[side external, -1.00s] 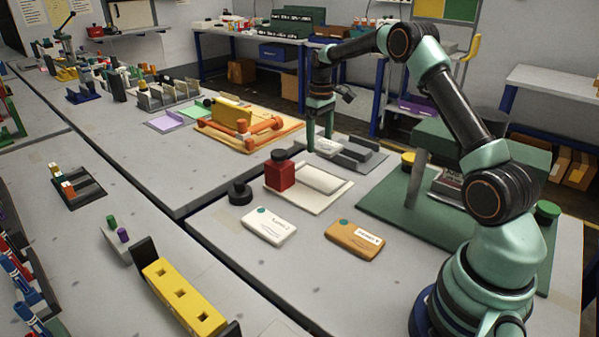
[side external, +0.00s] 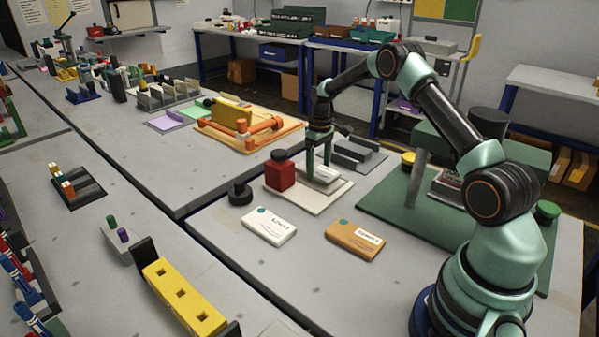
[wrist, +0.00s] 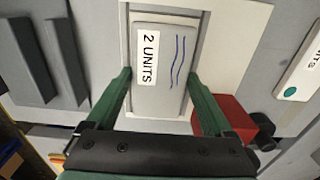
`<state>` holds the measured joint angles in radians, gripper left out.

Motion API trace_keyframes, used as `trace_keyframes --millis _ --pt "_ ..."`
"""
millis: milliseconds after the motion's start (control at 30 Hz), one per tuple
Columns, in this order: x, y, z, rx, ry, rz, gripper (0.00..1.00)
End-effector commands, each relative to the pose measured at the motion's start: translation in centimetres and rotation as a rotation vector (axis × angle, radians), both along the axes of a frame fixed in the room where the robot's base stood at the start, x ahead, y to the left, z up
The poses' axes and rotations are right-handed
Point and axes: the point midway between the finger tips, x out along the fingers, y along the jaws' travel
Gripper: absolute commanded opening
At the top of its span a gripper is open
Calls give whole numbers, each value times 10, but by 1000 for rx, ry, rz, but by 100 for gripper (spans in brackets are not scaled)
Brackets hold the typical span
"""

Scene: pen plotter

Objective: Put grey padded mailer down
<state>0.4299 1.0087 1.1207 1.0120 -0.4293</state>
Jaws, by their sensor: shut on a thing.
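The grey padded mailer (wrist: 165,102) lies flat between the two green fingers of my gripper (wrist: 159,76) in the wrist view. It bears a white label reading "2 UNITS" and blue scribbled lines. In the side view my gripper (side external: 318,172) points down, shut on the mailer (side external: 326,173), over the cream base plate (side external: 333,199) beside the red block. The plate also shows around the mailer in the wrist view (wrist: 243,35). I cannot tell whether the mailer touches the raised pad under it.
The red block (side external: 280,177) stands close at the left of my gripper, with a black round piece (side external: 240,195) beyond. A white packet (side external: 268,227) and a tan packet (side external: 354,240) lie in front. A grey slotted holder (side external: 362,152) stands behind.

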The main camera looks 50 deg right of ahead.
Motion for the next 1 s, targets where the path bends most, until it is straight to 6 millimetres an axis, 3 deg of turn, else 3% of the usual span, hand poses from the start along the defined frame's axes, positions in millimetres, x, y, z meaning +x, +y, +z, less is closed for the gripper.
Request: trace_keyframes --millis 500,533,567,833,1000 --pt "0 0 -12 0 0 0 23" --pt "0 0 -12 0 0 0 90" --pt "0 0 -12 0 0 0 100" --pt "0 0 -10 0 -1 0 100" --pt "1 0 6 -1 -2 0 100"
